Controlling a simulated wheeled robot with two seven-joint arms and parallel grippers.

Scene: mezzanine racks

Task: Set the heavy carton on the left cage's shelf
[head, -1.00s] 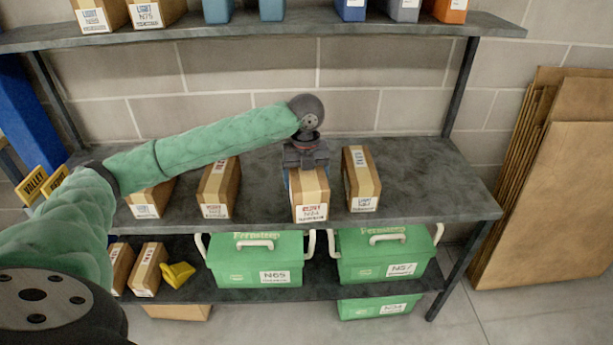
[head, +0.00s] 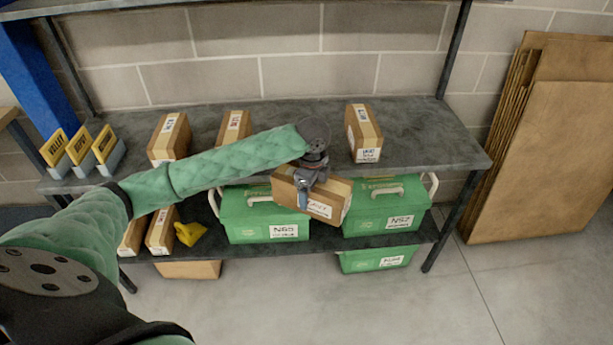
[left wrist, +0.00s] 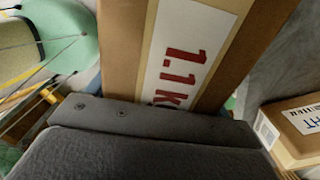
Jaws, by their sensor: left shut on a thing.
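My left gripper (head: 306,184) is shut on a brown carton (head: 325,203) and holds it in front of the middle shelf's edge, off the shelf and tilted. Its front label is too small to read surely in the head view. In the left wrist view the carton (left wrist: 128,45) fills the top middle, with a white label reading 1.1 k in red; the gripper body (left wrist: 145,135) covers its lower end. I see no cage in these views. My right gripper is not in view.
The middle shelf (head: 290,118) holds cartons, one at right (head: 363,133), and yellow dividers (head: 80,148) at left. Below stand green crates (head: 262,218), small cartons and a yellow object (head: 190,233). Flattened cardboard (head: 545,150) leans at right. The floor (head: 330,300) in front is clear.

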